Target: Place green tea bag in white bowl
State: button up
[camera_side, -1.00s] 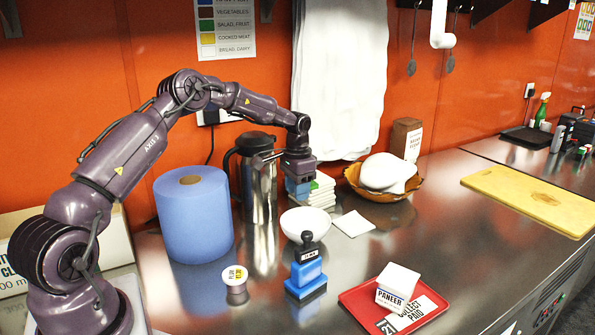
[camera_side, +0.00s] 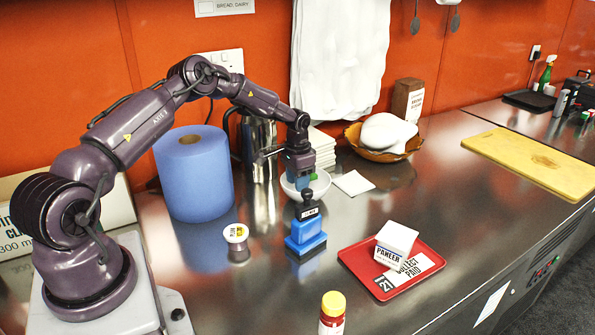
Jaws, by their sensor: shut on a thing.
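The white bowl (camera_side: 322,188) stands on the steel counter, behind a blue stamp. My gripper (camera_side: 303,180) points down at the bowl and covers much of its inside and rear rim. It is shut on the green tea bag (camera_side: 313,177), of which only a small green patch shows by the fingertips. The bag appears to be at or just inside the bowl's mouth. I cannot tell whether it touches the bowl.
The blue stamp (camera_side: 306,238) with a black handle stands just in front of the bowl. A blue paper roll (camera_side: 193,175) and a steel jug (camera_side: 262,150) stand left. A red tray (camera_side: 425,262) lies front right. A yellow-capped bottle (camera_side: 332,315) is at the front.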

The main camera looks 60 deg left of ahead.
jog(key=shift+f, duration=0.4)
jog(key=o, duration=1)
notch_tip(320, 180, up, 7)
jog(key=shift+r, duration=0.1)
